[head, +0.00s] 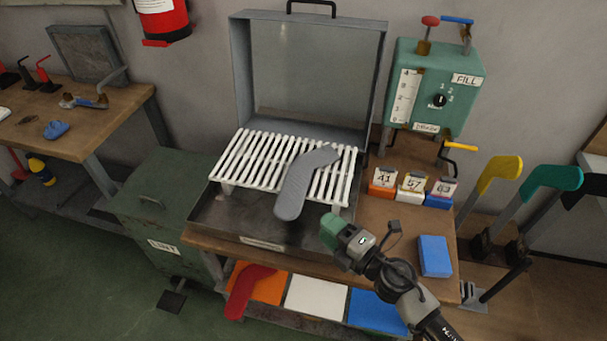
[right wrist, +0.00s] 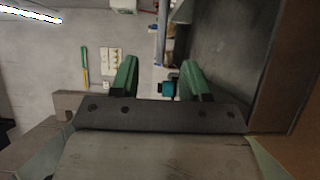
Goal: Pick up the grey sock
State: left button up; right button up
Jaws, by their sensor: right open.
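The grey sock (head: 306,182) lies on the white slatted rack (head: 262,158) in the open metal box. The sock does not show in that view. My left gripper is not in view.
The box lid (head: 315,70) stands open behind the rack. A green fill machine (head: 435,85) stands at the right, with numbered blocks (head: 411,190) below it. A blue block (head: 434,256) lies on the bench. Yellow (head: 498,172) and teal (head: 550,180) sock forms stand at far right.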

jog(key=shift+w+a+f+n, duration=0.1)
jog(key=shift+w+a+n, duration=0.1)
jog(key=shift+a+n, duration=0.1)
send_near(280, 194)
jog(key=shift+w+a+f+p, duration=0.15)
jog(key=shift+w+a+p, duration=0.1)
jog(key=shift+w, duration=0.2)
jog(key=shift+w+a+f+p, duration=0.15)
jog(key=shift+w+a, duration=0.1)
jog(key=shift+w, duration=0.2)
jog(key=x, duration=0.4)
jog(key=shift+w+a+f, duration=0.1)
jog(key=shift+w+a, duration=0.05)
jog(key=c, duration=0.8)
